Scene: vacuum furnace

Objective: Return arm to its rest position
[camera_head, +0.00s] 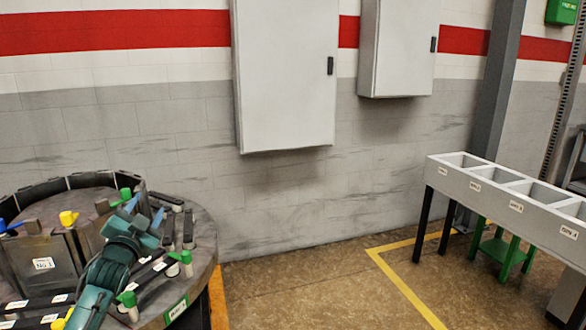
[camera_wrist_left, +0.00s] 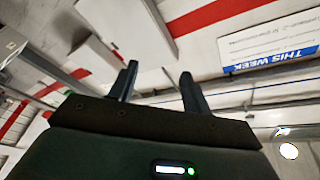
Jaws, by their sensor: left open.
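My left arm (camera_head: 100,278) comes in from the lower left of the head view, over the round dark table. My left gripper (camera_head: 143,214) is raised above the table top with its blue fingers apart. In the left wrist view the two fingers (camera_wrist_left: 158,85) stand well apart with nothing between them. Behind them are the wall, a cabinet and a "THIS WEEK" board. My right gripper shows in neither view.
The round table (camera_head: 205,240) holds green-capped and yellow-capped parts and a dark container labelled No 1 (camera_head: 45,264). A bench with labelled bins (camera_head: 490,185) stands at the right, above a green stool (camera_head: 503,250). Grey cabinets (camera_head: 285,75) hang on the wall. The floor between is clear.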

